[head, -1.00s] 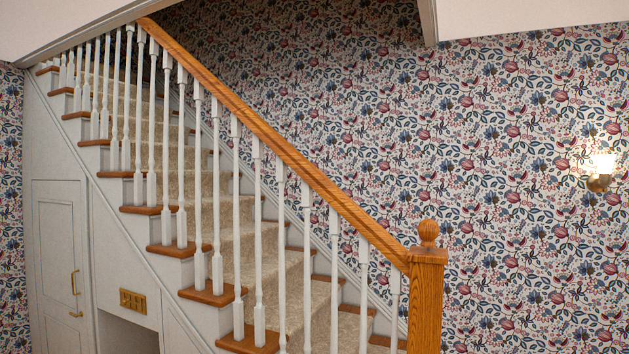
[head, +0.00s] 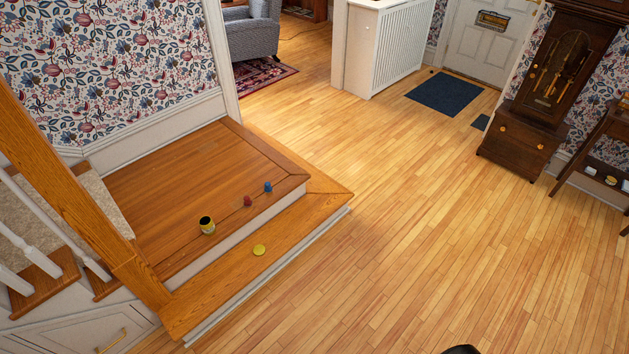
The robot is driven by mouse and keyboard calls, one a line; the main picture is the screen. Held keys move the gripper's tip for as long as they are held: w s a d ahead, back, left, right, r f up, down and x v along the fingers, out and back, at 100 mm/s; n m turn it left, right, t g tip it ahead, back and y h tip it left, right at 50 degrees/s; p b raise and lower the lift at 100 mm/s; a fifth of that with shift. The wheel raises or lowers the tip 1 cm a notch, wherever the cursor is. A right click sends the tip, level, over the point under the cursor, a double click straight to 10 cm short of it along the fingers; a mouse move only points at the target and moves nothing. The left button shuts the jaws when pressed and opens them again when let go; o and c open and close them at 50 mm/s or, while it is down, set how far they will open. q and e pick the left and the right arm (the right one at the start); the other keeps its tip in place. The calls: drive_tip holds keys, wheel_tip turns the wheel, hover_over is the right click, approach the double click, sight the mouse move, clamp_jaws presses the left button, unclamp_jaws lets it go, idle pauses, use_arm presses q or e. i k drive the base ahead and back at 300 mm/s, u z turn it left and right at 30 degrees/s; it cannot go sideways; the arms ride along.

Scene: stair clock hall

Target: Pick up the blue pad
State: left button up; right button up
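Neither of my grippers can be made out. Only a small dark shape shows at the bottom edge of the head view.
On the landing are a red object (head: 247,201) and a yellow-and-black tin (head: 207,225); a yellow disc (head: 259,250) lies on the step below. The clock (head: 533,90) and a side table (head: 606,145) stand at right. A radiator cover (head: 402,48) is behind. The middle floor is clear.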

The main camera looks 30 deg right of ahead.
sight(269, 187)
drive_tip(key=z, duration=0.75)
drive_tip(key=i, duration=0.25)
drive_tip(key=z, duration=1)
drive_tip(key=i, duration=1.2)
drive_tip(key=z, duration=0.55)
drive_tip(key=i, duration=1.25)
drive_tip(key=u, duration=1.15)
drive_tip(key=i, duration=0.8)
drive_tip(key=u, duration=1.15)
drive_tip(key=i, duration=0.2)
drive_tip(key=u, duration=0.05)
